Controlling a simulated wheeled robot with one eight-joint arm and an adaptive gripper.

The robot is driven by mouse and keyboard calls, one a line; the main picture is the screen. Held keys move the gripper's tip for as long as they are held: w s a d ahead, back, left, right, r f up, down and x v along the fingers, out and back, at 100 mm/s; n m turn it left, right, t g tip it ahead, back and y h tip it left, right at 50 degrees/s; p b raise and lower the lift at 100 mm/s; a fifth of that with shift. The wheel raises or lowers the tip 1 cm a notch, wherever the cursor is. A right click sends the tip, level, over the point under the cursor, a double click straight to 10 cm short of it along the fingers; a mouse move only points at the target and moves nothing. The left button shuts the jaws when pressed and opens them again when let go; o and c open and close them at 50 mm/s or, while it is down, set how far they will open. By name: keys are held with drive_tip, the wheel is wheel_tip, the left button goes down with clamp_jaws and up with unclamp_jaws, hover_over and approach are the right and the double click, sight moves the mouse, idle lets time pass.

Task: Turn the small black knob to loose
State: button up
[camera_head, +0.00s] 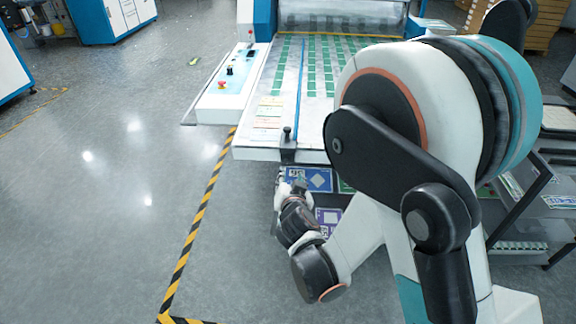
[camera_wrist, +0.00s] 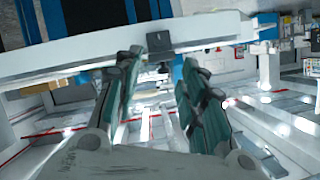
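The small black knob (camera_head: 287,132) stands upright on a black bracket (camera_head: 287,147) at the front edge of the machine's white feed table (camera_head: 250,147). Its turn position is too small to read. My gripper (camera_head: 291,187) is low in front of the table, a little below the bracket and apart from the knob. In the wrist view my gripper (camera_wrist: 160,68) has its two green-grey fingers spread, with nothing between them. A black block (camera_wrist: 187,41) on the table edge, probably the bracket, shows beyond the fingertips; I cannot make out the knob there for certain.
A blue strip (camera_head: 297,85) runs along the table beside green-patterned sheets. A control panel with a red button (camera_head: 222,85) is at its left. Coloured boxes (camera_head: 318,180) sit below the table edge. A dark rack (camera_head: 530,200) stands right. Floor left of the striped tape (camera_head: 200,215) is clear.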

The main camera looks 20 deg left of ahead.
sight(287, 162)
drive_tip(key=b+x, duration=0.3)
drive_tip(key=x, duration=1)
drive_tip(key=shift+w, duration=0.3)
clamp_jaws()
